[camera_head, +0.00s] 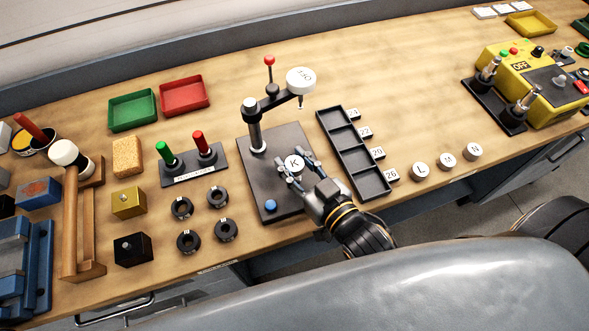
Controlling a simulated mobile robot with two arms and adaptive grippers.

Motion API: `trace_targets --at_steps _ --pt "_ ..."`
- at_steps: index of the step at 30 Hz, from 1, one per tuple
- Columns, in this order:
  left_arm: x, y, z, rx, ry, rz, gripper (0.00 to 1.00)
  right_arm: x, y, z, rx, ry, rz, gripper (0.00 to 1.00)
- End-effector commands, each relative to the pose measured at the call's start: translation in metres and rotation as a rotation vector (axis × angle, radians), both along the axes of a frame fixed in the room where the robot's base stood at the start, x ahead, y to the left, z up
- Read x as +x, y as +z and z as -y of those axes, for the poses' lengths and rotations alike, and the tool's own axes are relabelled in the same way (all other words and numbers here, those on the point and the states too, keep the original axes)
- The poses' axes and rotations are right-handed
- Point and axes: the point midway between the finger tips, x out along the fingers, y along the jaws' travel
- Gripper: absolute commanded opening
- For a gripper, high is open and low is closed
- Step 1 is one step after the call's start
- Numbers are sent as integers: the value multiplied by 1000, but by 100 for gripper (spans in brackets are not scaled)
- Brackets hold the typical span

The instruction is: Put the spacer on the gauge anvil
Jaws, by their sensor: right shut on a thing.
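My right gripper (297,172) is shut on a spacer marked K (294,163), a small disc with a white top. The gripper reaches in from the lower right over the dark base plate (288,138) of the gauge. The gauge has a post, a red-knobbed lever and a round white dial (300,79) on an arm above the plate. The anvil cannot be made out; the spacer and fingers may cover it. I cannot tell whether the spacer touches anything beneath it. My left gripper is not in view.
A dark compartment tray (359,163) with number tags stands right of the gauge. Spacers L (420,170), M (446,160) and N (472,152) stand right of it. Several black rings (188,241) and a stand with green and red handles (190,166) lie left.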

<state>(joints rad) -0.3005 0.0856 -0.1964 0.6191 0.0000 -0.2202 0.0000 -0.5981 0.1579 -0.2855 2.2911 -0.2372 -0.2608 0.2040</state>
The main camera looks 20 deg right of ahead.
Motion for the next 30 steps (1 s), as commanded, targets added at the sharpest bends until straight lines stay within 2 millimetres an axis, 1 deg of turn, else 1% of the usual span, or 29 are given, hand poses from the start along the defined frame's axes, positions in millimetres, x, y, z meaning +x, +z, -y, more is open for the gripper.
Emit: trace_targets --at_steps 3,6,18,19,22,30 --pt "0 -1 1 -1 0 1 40 1 -20 -1 -1 -1 -3 3" --pt "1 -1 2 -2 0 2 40 0 -29 -1 1 -1 -1 3" --pt "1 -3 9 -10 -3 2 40 0 -35 0 1 -1 0 3" --pt "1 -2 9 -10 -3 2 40 0 -35 0 1 -1 0 37" --pt "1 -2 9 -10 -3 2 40 0 -34 0 1 -1 0 57" --pt "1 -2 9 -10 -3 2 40 0 -34 0 1 0 0 58"
